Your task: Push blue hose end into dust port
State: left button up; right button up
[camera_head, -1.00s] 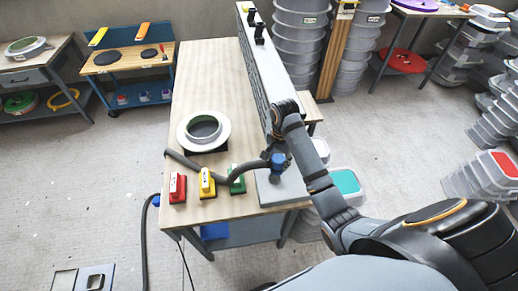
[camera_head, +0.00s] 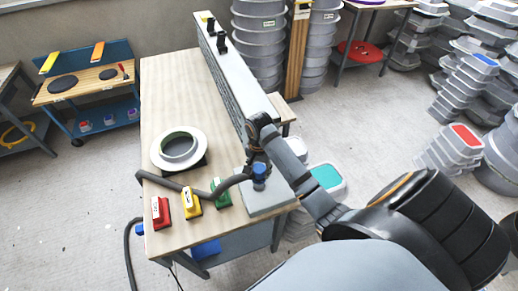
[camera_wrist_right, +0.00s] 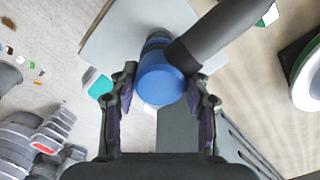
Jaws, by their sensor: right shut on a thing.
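The blue hose end (camera_head: 259,170) is at the front right of the workbench, above a pale grey plate (camera_head: 270,203). My right gripper (camera_head: 257,158) is shut on it from above. In the right wrist view the blue hose end (camera_wrist_right: 160,80) sits between my right gripper's fingers (camera_wrist_right: 162,92). The dark hose (camera_wrist_right: 225,35) leaves its side toward the upper right. A dark round part (camera_wrist_right: 157,38) shows just beyond the blue end, over the plate; it may be the dust port. How deep the two meet is hidden. My left gripper is out of view.
Red (camera_head: 161,212), yellow (camera_head: 191,203) and green (camera_head: 221,193) blocks stand along the bench's front edge. The hose (camera_head: 185,187) runs behind them and hangs off the left edge. A white ring-shaped mould (camera_head: 180,149) lies behind.

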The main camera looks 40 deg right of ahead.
aim_at(259, 176)
notch_tip(259, 176, down, 2)
jog(key=shift+f, duration=0.5)
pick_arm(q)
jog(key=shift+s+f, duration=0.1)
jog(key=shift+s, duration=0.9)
pick_arm(e)
jog(key=shift+f, duration=0.1)
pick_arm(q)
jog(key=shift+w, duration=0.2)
pick_arm(e)
jog(key=shift+f, duration=0.5)
dwell(0.4)
jog(key=o, duration=1.2)
jog(key=shift+o, duration=0.2)
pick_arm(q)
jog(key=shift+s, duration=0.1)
pick_arm(e)
notch_tip(259, 176, up, 7)
jog(key=shift+r, duration=0.2)
